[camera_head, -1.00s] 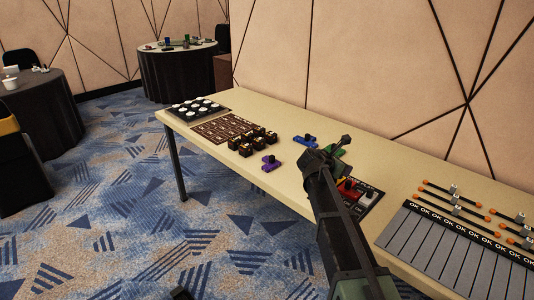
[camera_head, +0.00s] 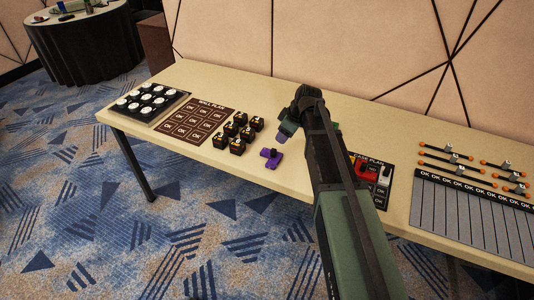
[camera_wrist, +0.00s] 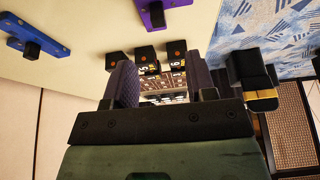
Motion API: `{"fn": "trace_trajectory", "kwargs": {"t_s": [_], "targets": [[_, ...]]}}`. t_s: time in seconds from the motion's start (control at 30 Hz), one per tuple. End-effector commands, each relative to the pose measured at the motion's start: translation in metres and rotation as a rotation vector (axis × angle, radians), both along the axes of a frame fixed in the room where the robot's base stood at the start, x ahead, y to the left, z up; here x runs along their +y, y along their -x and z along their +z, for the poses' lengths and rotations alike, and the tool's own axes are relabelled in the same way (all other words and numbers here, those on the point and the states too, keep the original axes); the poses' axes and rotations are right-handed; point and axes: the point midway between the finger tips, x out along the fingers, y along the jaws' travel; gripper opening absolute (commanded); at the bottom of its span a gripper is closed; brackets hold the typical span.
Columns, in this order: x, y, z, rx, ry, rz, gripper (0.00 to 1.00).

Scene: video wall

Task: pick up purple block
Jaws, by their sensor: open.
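The purple block (camera_head: 271,157), with a dark knob on top, lies on the table near its front edge, right of the black blocks. In the wrist view the purple block (camera_wrist: 170,4) is cut off by the top edge. My gripper (camera_head: 281,137) is above the table, just behind and right of the purple block in the head view. In the wrist view my gripper (camera_wrist: 162,80) has its two grey fingers apart, with nothing held between them. The purple block is outside the fingers.
Several black blocks (camera_head: 237,130) stand left of the purple block, beside the brown wall plan board (camera_head: 186,121). A blue block (camera_wrist: 44,37) shows in the wrist view. A plan board with a red part (camera_head: 367,172) lies right of my arm. Grey strips (camera_head: 470,215) lie farther right.

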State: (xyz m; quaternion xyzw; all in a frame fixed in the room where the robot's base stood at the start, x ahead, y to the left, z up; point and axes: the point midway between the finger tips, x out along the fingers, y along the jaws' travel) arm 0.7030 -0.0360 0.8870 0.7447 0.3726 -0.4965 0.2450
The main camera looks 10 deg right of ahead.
Motion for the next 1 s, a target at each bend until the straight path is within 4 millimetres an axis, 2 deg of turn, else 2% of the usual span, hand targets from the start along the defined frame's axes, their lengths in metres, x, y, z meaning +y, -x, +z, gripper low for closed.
{"fn": "trace_trajectory", "kwargs": {"t_s": [0.3,0.5,0.77,1.0], "targets": [[0.015,-0.013,-0.054,-0.003,0.004,0.006,0.51],[0.018,-0.015,-0.056,-0.003,0.004,0.004,0.51],[0.031,-0.027,-0.102,-0.003,0.004,0.006,0.51],[0.033,-0.028,-0.099,-0.003,0.005,0.005,0.51]]}}
